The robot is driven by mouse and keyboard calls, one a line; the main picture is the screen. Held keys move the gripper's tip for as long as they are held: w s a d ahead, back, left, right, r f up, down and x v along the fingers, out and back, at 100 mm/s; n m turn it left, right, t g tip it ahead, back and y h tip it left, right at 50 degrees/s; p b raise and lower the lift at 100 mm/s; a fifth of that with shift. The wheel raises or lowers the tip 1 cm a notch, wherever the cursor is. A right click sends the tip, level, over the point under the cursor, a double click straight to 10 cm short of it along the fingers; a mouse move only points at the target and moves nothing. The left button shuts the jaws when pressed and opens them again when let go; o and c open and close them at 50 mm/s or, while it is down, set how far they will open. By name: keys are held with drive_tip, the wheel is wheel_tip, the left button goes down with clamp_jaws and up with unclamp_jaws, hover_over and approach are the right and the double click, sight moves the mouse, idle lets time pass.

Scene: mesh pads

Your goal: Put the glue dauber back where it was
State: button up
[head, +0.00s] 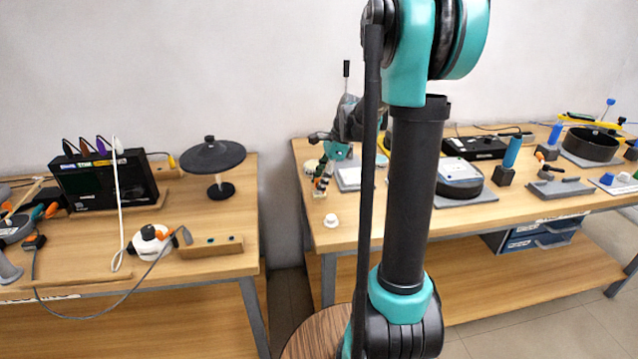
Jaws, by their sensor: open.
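My gripper (323,170) is at the far end of my arm, over the left end of the right bench (470,228). It is small in the head view and its fingers are partly lost among small objects. I cannot make out anything held between them. A small white knobbed piece (331,221) stands on the bare bench top in front of the gripper, apart from it. A grey mesh pad (350,180) lies just right of the gripper. I cannot tell for certain which object is the glue dauber; my arm hides part of the bench.
Further right are a round black tin (459,190) on a pad, a blue-handled tool (512,152) and a black pan (590,146). The left bench (85,258) holds a black box (105,182), a dark domed stand (213,158) and a white pot (148,246). A gap separates the benches.

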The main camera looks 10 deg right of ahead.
drive_tip(key=v, duration=1.2)
